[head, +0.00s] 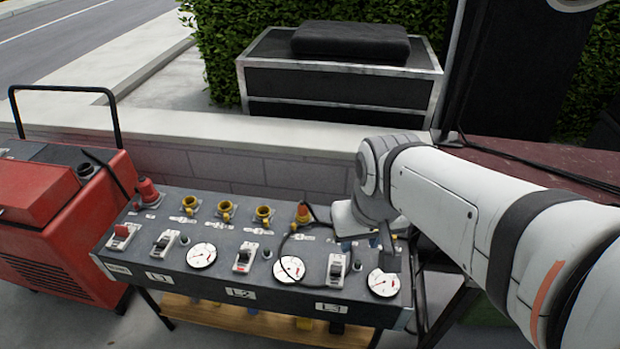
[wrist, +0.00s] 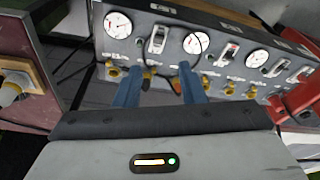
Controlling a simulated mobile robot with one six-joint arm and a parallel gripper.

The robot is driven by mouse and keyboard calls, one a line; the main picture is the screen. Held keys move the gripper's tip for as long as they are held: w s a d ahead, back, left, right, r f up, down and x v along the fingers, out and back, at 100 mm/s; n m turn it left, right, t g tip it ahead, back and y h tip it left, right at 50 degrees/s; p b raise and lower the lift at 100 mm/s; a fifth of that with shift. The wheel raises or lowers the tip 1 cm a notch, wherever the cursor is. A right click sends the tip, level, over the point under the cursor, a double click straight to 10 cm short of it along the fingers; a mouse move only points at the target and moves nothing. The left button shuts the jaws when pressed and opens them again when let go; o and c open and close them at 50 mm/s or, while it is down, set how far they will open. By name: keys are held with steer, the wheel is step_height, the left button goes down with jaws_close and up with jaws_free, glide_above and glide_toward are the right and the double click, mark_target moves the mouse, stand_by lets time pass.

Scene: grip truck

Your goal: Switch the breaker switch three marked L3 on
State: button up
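The L3 breaker switch (head: 336,270) is a white unit with a dark lever, on the right part of the grey sloped panel (head: 215,270), above the L3 label (head: 331,308). Its lever position is too small to read. In the wrist view, the L3 switch (wrist: 157,38) lies beyond the gap between my blue fingers. My gripper (wrist: 158,82) is open and empty, fingers apart and pointing at the panel. In the head view, my gripper (head: 358,244) is over the panel's back right, partly hidden by my wrist, behind the L3 switch. I see no contact with the lever.
The L2 switch (head: 243,257), L1 switch (head: 163,243) and a red-levered switch (head: 122,236) stand to the left. Round gauges (head: 289,269) (head: 383,282) flank L3. Yellow connectors (head: 263,215) line the back. A dark cable (head: 284,238) loops near my gripper.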

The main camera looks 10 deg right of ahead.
mark_target(336, 272)
steer(key=shift+s, duration=0.1)
steer(key=shift+o, duration=1)
steer(key=shift+f, duration=0.15)
steer(key=shift+o, duration=0.4)
steer(key=w+f+m+g+b, duration=0.1)
steer(key=w+f+b, duration=0.3)
steer(key=f, duration=0.3)
steer(key=w+f+m+b, duration=0.1)
steer(key=w+f+b, duration=0.4)
steer(key=f, duration=0.3)
steer(key=w+f+m+g+b, duration=0.1)
steer(key=w+f+b, duration=0.3)
steer(key=f, duration=0.3)
steer(key=shift+w+d+f+m+g+b, duration=0.25)
steer(key=shift+d+f+m+g+b, duration=0.05)
steer(key=shift+b, duration=0.6)
step_height(336, 272, down, 8)
steer(key=shift+w+r+b, duration=0.15)
steer(key=shift+b, duration=0.75)
